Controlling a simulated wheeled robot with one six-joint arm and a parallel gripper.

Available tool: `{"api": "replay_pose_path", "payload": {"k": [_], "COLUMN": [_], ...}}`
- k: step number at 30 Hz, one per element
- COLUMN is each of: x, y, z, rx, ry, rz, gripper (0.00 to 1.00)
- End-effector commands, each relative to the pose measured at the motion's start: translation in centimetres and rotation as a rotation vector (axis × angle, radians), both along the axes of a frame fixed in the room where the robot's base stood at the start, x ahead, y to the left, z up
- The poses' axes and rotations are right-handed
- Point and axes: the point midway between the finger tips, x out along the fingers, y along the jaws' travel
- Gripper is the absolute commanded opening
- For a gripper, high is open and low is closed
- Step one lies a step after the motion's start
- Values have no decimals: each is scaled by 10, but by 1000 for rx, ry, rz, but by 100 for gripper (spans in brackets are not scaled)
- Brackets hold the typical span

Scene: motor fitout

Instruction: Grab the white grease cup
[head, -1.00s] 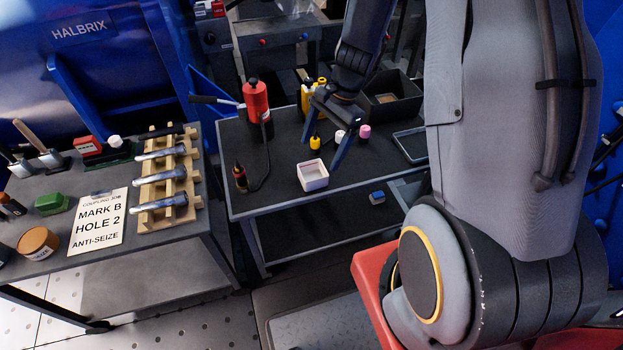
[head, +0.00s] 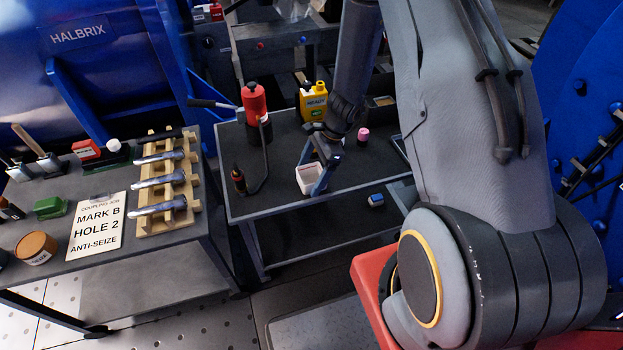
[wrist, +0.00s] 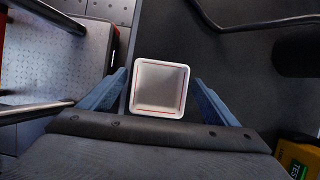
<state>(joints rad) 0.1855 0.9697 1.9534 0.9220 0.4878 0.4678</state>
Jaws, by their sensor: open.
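A white, square, open-topped cup (head: 306,180) stands on the dark cart top near its front edge. In the wrist view the white cup (wrist: 160,88) sits between the two blue fingers, with a thin red line showing inside its rim. My gripper (head: 311,176) is open and points down over the cup, one finger to each side; it also shows in the wrist view (wrist: 161,78). There is a gap on both sides in the wrist view. In the head view a finger hides part of the cup. I cannot tell how far the fingertips reach down beside it.
A red bottle (head: 254,102), a yellow jug (head: 314,102) and a pink-capped item (head: 363,134) stand on the cart. A small dark bottle (head: 239,181) stands at its left. A blue-topped block (head: 376,200) is on the lower shelf. The left bench (head: 130,240) holds bolts on a rack.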

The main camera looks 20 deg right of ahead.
Motion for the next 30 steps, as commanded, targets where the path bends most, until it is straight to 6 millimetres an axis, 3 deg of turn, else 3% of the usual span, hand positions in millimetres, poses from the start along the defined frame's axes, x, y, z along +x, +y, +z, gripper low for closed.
{"api": "replay_pose_path", "payload": {"k": [10, 18, 30], "x": [0, 0, 0], "y": [3, 3, 3], "z": [-7, -7, 0], "rx": [0, 0, 0], "ry": [0, 0, -1], "rz": [1, 1, 1], "gripper": [83, 38, 38]}}
